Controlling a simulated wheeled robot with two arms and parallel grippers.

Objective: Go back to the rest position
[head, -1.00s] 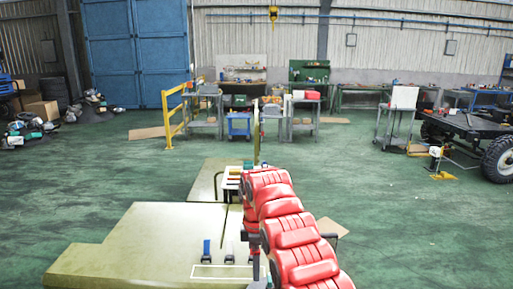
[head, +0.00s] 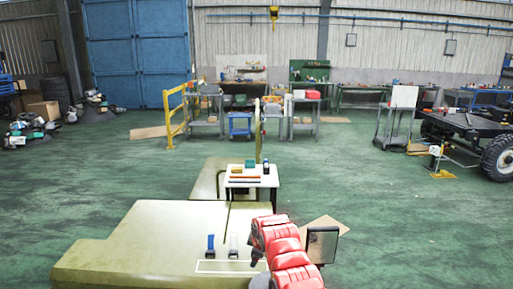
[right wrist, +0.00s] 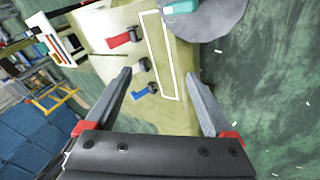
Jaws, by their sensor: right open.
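My right arm, in red covers, comes up from the bottom of the head view. Its gripper is not clearly visible there. In the right wrist view my right gripper (right wrist: 160,88) is open, its two fingers wide apart with nothing between them. Beyond it is the pale green chassis surface (head: 150,235), with a white outlined rectangle (right wrist: 168,95). A blue-handled tool (head: 209,247) and a small dark and white item (head: 233,247) lie by that outline. A red item (right wrist: 122,40) also lies there in the right wrist view. My left gripper is not in view.
A small white table (head: 268,182) with several tools stands beyond the chassis. A yellow rail (head: 168,120) and workbenches stand farther back. A vehicle frame (head: 470,130) is at right. Green floor is open on both sides.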

